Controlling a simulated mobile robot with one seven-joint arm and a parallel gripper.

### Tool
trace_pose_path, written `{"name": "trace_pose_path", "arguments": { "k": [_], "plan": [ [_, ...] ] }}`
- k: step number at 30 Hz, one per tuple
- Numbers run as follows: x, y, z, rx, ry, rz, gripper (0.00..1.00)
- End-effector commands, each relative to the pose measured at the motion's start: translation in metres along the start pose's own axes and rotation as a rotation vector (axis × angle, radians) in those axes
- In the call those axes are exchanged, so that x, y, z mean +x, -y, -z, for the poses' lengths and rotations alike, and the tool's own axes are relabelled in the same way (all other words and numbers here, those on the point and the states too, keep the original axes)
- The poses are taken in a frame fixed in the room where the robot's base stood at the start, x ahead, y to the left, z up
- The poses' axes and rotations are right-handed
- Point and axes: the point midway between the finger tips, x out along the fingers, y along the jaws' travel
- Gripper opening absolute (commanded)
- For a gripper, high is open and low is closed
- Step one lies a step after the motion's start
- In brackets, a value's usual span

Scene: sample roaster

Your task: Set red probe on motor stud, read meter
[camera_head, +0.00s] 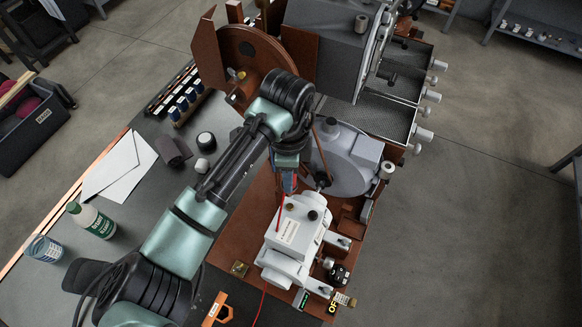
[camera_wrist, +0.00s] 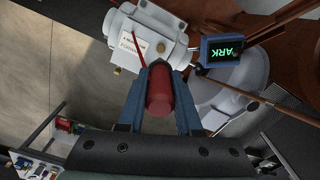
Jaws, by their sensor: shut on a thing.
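My gripper (camera_wrist: 160,82) is shut on the red probe (camera_wrist: 160,95), its blue fingers on both sides of it. A thin red line runs from the probe's far end across the pale motor housing (camera_wrist: 130,28); I cannot tell whether it touches a stud. A small brass stud (camera_wrist: 160,47) shows on the housing just beyond the fingertips. The blue-cased meter (camera_wrist: 222,48) is right of the fingers, its dark screen showing green letters like "ARK", turned in the view. In the head view my gripper (camera_head: 289,184) hangs over the motor's (camera_head: 296,222) upper end, and my arm hides most of the probe.
A grey round drum housing (camera_head: 345,160) stands close behind the gripper, with wire-mesh trays (camera_head: 385,110) beyond. A dark knob (camera_head: 338,275) and an "OF" tag lie by the motor's lower right.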

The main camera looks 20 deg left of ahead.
Motion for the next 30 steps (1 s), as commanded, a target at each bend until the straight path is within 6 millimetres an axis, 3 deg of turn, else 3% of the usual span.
{"name": "trace_pose_path", "arguments": {
  "k": [8, 24, 30],
  "plan": [
    [0.003, 0.000, -0.001, 0.000, 0.001, -0.002, 0.00],
    [0.053, 0.000, -0.001, 0.000, 0.002, -0.001, 0.00],
    [0.059, 0.000, -0.001, 0.000, 0.002, 0.000, 0.00]
  ]
}}
